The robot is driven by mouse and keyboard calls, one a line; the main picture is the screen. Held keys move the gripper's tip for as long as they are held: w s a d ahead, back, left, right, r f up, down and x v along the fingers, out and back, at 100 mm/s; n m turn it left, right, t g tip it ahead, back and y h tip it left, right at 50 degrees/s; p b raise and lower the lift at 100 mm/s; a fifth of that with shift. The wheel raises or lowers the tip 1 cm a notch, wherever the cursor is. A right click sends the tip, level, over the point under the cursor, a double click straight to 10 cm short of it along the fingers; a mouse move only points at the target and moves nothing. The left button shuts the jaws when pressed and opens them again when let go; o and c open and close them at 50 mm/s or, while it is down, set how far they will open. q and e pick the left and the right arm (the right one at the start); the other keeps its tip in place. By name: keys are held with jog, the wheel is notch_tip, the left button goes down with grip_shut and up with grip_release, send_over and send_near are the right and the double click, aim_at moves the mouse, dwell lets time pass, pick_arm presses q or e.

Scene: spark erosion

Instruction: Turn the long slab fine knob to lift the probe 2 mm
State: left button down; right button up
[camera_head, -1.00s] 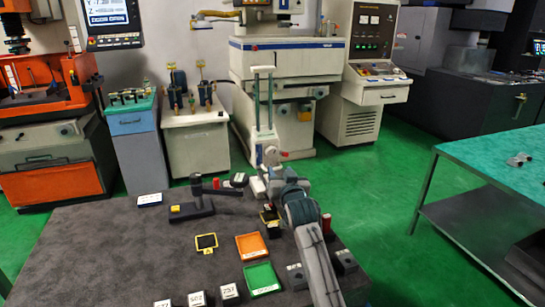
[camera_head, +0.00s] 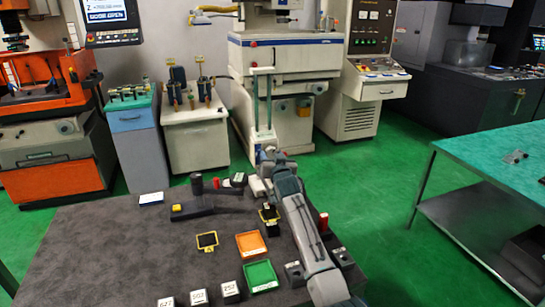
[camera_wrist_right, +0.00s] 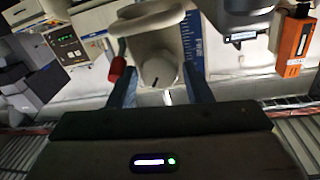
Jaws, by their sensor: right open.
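A tall pale stand with a two-post frame (camera_head: 263,105) rises at the far edge of the dark table. In the right wrist view a pale round knob (camera_wrist_right: 158,70) with a dark pointer line lies between my right gripper's fingers (camera_wrist_right: 160,92). The fingers are open, one on each side of the knob; whether either touches it I cannot tell. In the head view my right gripper (camera_head: 268,158) reaches the foot of the stand, and my arm hides part of it. I cannot make out a probe tip or label. My left gripper is not in view.
A dark T-handled tool (camera_head: 198,205), an orange tray (camera_head: 251,244), a green tray (camera_head: 260,277) and several numbered blocks (camera_head: 230,290) lie on the table. In the right wrist view a red part (camera_wrist_right: 119,71) sits close beside the left finger.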

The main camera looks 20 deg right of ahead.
jog(key=shift+c, duration=0.5)
jog(key=c, duration=0.6)
